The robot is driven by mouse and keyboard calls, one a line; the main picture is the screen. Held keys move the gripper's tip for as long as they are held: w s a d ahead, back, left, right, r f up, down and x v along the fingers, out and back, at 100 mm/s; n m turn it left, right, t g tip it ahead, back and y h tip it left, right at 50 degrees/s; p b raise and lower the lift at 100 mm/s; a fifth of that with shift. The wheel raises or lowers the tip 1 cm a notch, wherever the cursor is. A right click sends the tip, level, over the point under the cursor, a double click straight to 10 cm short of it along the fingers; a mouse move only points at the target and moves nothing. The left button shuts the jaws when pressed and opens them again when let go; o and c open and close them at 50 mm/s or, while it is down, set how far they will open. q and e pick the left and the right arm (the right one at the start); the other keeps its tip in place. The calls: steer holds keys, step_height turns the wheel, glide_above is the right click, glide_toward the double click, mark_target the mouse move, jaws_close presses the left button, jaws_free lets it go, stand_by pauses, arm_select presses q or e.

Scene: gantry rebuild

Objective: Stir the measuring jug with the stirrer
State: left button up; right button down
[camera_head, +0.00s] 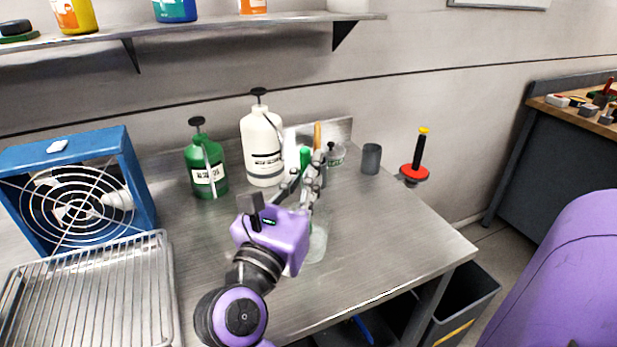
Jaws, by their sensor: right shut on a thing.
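My right gripper (303,174) is over the middle of the metal bench, with its fingers pointing to the back. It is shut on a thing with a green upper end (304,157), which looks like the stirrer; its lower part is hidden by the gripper. A clear, pale vessel (317,245), which looks like the measuring jug, stands on the bench just beyond and below the purple gripper body, which hides much of it. I cannot tell whether the stirrer's lower end is inside the jug. My left gripper is not in view.
A white pump bottle (262,145), a green pump bottle (206,165), a small labelled jar (335,154) and a grey cup (371,158) stand at the back. A blue fan (75,190) and wire rack (90,300) are left. The bench's right front is clear.

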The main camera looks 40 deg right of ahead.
mark_target(305, 149)
steer(key=shift+s+a+r+p, duration=0.15)
steer(key=shift+r+p, duration=0.25)
steer(key=shift+r, duration=0.4)
steer(key=shift+s+a+r+p, duration=0.1)
steer(key=shift+r+p, duration=0.3)
steer(key=shift+r, duration=0.35)
steer(key=shift+s+a+r+p, duration=0.1)
steer(key=shift+r+p, duration=0.35)
steer(key=shift+r, duration=0.3)
steer(key=shift+s+a+r+p, duration=0.1)
steer(key=shift+r+p, duration=0.35)
steer(key=shift+r, duration=0.3)
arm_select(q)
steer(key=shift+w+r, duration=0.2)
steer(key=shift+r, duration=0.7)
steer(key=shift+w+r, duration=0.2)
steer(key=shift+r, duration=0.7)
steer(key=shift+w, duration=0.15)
